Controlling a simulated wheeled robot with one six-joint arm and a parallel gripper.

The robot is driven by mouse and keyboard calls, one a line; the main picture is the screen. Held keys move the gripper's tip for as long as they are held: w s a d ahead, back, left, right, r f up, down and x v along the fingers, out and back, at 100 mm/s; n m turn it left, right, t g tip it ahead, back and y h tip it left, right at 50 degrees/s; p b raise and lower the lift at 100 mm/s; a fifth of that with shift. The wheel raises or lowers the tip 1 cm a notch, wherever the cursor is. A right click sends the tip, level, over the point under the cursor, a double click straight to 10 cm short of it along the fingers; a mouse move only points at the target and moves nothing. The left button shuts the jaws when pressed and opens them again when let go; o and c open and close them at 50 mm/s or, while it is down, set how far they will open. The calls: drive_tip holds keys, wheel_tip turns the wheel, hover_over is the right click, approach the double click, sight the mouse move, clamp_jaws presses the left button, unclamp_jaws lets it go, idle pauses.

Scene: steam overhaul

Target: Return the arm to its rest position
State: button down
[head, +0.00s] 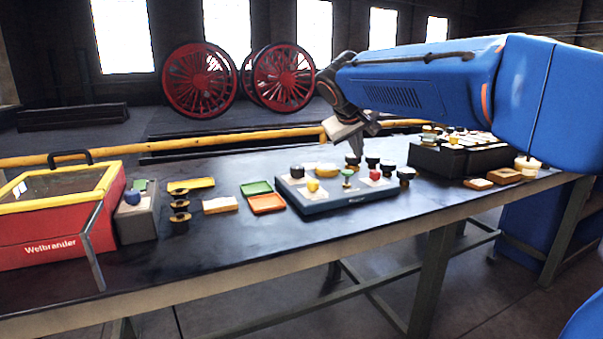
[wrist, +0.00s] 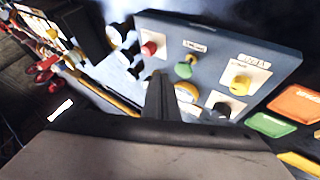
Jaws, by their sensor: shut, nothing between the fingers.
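My blue arm (head: 430,80) reaches in from the right in the head view, over the dark workbench (head: 225,243). My gripper (head: 355,156) hangs at its far end, above the back edge of a blue-grey control panel (head: 352,208). In the wrist view my gripper's fingers (wrist: 160,82) are together with nothing between them. The panel also shows there (wrist: 225,50), beyond the fingers, with a red, a green, a yellow and a black knob. Whether the fingertips touch anything behind the panel cannot be told.
A red case with a yellow-framed lid (head: 60,215) stands at the left. Green (head: 256,188) and orange (head: 267,203) trays lie left of the panel. A dark raised box (head: 462,158) with small parts stands at the right. The bench front is largely clear.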

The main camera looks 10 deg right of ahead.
drive_tip(key=s+d+f+m+g+y, duration=0.1)
drive_tip(key=s+d+f, duration=0.3)
drive_tip(key=s, duration=0.6)
drive_tip(key=s+d+f+g+y, duration=0.1)
drive_tip(key=s+d+f, duration=0.1)
drive_tip(key=s+f, duration=0.55)
drive_tip(key=s+f+m+y, duration=0.1)
drive_tip(key=s+f, duration=0.6)
drive_tip(key=s, duration=0.3)
drive_tip(key=s+f+y, duration=0.1)
drive_tip(key=s+f, duration=0.6)
drive_tip(key=s, duration=0.4)
drive_tip(key=shift+s+f+m+g, duration=0.2)
drive_tip(key=shift+f+m+g, duration=0.1)
drive_tip(key=shift+f+m, duration=0.1)
